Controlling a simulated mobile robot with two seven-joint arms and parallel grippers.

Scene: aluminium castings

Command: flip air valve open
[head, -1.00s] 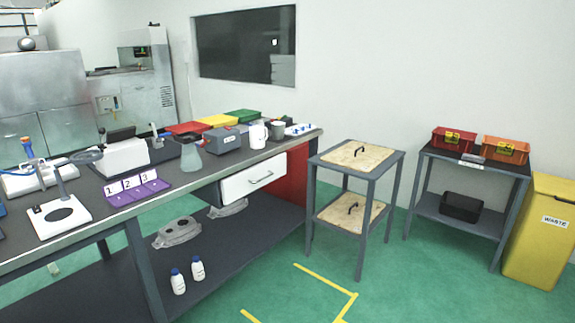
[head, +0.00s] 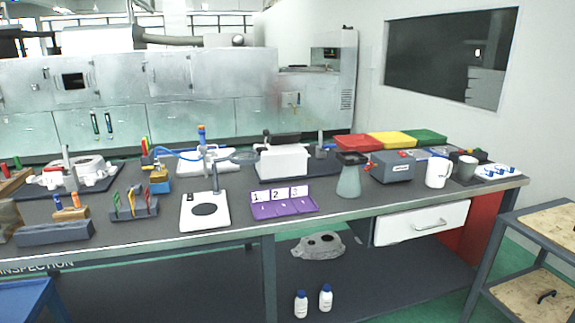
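I cannot tell for certain which part is the air valve. A blue hose (head: 180,153) loops above the bench's left-middle part, near a small fixture with red, green and yellow parts (head: 148,153) that stands by a blue and tan block (head: 159,182). A white plate with small blue pieces (head: 497,172) lies at the bench's right end. Both candidates are too small to show a lever's position. Neither of my grippers is in view.
A wooden-topped cart (head: 552,222) stands at right, a blue one (head: 30,301) at lower left.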

